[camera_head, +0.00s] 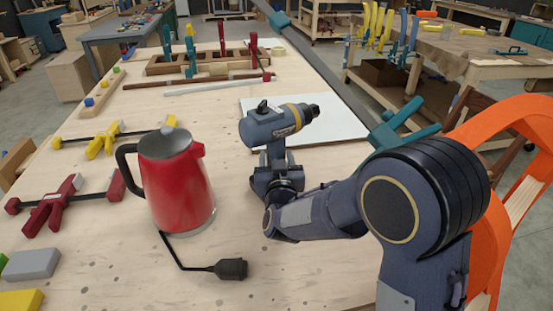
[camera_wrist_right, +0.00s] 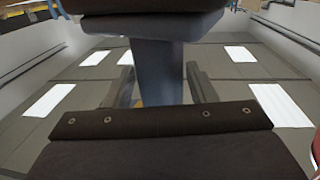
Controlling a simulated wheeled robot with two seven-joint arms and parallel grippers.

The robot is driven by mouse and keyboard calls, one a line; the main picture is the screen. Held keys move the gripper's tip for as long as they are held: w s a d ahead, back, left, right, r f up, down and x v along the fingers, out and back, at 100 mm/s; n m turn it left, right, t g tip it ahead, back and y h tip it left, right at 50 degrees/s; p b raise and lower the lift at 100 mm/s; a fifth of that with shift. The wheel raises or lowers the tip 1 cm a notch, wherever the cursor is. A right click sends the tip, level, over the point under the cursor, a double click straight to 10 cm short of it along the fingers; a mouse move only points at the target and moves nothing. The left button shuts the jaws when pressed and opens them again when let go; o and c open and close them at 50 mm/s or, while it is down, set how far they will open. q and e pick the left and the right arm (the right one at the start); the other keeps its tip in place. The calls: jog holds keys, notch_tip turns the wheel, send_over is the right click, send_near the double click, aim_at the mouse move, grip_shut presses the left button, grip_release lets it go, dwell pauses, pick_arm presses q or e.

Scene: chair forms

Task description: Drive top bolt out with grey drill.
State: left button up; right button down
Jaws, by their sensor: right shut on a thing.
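The grey-blue drill (camera_head: 268,126) stands upright over the middle of the workbench in the head view, its yellow-ringed nose pointing right. My right gripper (camera_head: 276,176) is shut on its handle, and my arm comes in from the right. In the right wrist view the drill's handle (camera_wrist_right: 158,72) is between the two fingers of my right gripper (camera_wrist_right: 160,90). I cannot tell whether the drill touches the bench. An orange chair frame (camera_head: 524,125) shows at the right edge, partly behind my arm. I see no top bolt in either view. My left gripper is out of view.
A white board (camera_head: 335,125) lies behind the drill. Clamps (camera_head: 107,138) lie at the left of the workbench (camera_head: 120,268). A wooden rack (camera_head: 205,65) stands farther back.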

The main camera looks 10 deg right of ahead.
aim_at(276, 146)
jog(key=shift+r+p, duration=1.45)
jog(key=shift+r, duration=0.75)
